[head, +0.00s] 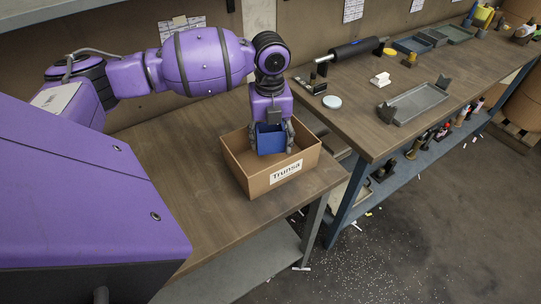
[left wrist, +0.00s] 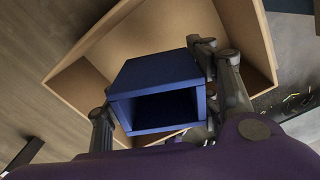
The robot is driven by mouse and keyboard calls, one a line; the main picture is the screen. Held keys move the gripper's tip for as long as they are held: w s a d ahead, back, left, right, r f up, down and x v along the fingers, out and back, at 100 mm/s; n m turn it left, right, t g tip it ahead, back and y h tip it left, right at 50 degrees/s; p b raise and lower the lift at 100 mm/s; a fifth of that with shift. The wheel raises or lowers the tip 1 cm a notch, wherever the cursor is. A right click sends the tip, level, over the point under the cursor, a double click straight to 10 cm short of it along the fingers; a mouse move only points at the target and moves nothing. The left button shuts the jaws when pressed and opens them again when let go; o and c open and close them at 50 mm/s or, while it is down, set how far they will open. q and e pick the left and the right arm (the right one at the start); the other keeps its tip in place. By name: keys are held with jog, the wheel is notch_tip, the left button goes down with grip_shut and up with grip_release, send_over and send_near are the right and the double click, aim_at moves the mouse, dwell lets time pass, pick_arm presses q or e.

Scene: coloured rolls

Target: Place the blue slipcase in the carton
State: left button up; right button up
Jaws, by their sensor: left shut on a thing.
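The blue slipcase (head: 270,140) is a small open-fronted box. My left gripper (head: 272,133) is shut on it, with a finger on each side. The left wrist view shows the slipcase (left wrist: 157,88) between the two fingers of the gripper (left wrist: 160,100), its hollow side facing the camera. The carton (head: 240,166) is an open brown box with a white label on its front. In the head view the slipcase is at the carton's opening, its lower part inside the rim. I cannot tell whether it touches the carton (left wrist: 75,88) floor. My right gripper is not in view.
The carton stands near the corner of a wooden table (head: 190,165). A second bench (head: 360,120) to the right holds a grey tray (head: 415,103), a white disc (head: 332,102), a black roller (head: 354,48) and shallow bins. The table's left part is clear.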

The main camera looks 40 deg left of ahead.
aim_at(270, 163)
pick_arm(q)
jog(key=shift+f, duration=3.05)
jog(key=shift+f, duration=0.2)
jog(key=o, duration=1.1)
jog(key=shift+o, duration=0.2)
jog(key=shift+r, duration=0.1)
notch_tip(270, 163, up, 12)
jog(key=shift+r, duration=0.1)
jog(key=shift+s+d, duration=0.1)
